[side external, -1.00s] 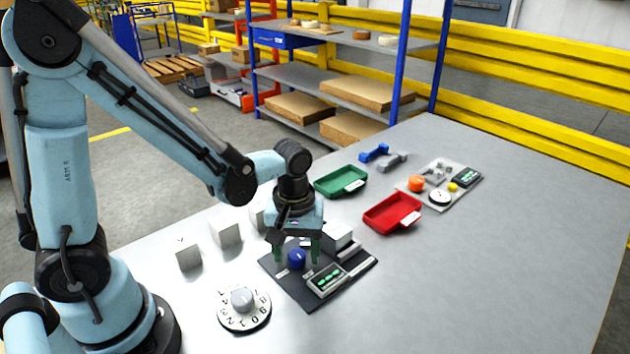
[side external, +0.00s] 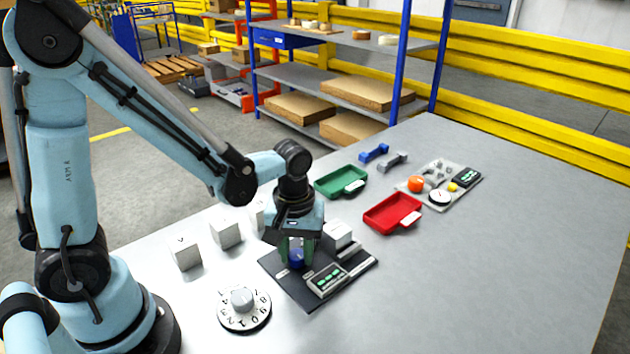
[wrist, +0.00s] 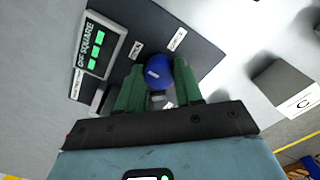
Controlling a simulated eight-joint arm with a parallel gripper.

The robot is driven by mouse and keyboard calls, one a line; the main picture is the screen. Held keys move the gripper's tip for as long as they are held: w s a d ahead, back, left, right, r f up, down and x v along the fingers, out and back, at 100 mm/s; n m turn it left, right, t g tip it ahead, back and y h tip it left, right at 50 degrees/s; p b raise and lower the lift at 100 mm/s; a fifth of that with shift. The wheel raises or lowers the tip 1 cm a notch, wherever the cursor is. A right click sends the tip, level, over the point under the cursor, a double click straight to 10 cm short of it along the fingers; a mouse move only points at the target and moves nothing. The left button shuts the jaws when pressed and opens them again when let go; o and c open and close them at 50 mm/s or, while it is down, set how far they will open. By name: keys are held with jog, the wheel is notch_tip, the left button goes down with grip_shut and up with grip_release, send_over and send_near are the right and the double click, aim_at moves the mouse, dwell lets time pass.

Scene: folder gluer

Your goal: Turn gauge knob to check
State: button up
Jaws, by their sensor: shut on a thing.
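The gauge is a dark board (side external: 300,297) on the table with a blue round knob (side external: 296,260) near its left side. In the wrist view the knob (wrist: 158,72) has a small pale mark on its top. My gripper (side external: 297,252) points down over it, and its green fingers (wrist: 160,90) are shut on the knob from both sides.
A white numbered dial (side external: 243,303) stands at front left, with white cubes (side external: 186,254) behind it. A white block (side external: 338,236) sits on the board. Red (side external: 392,213) and green (side external: 341,181) trays and a second panel (side external: 440,186) lie farther back. The table's right side is clear.

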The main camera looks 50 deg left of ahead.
aim_at(297, 254)
jog(key=m, duration=0.4)
jog(key=shift+m, duration=0.3)
jog(key=m, duration=0.4)
jog(key=shift+m, duration=0.3)
jog(key=m, duration=0.4)
jog(key=shift+m, duration=2)
jog(key=o, duration=1)
jog(key=shift+o, duration=0.2)
jog(key=shift+r, duration=0.1)
notch_tip(297, 254, up, 12)
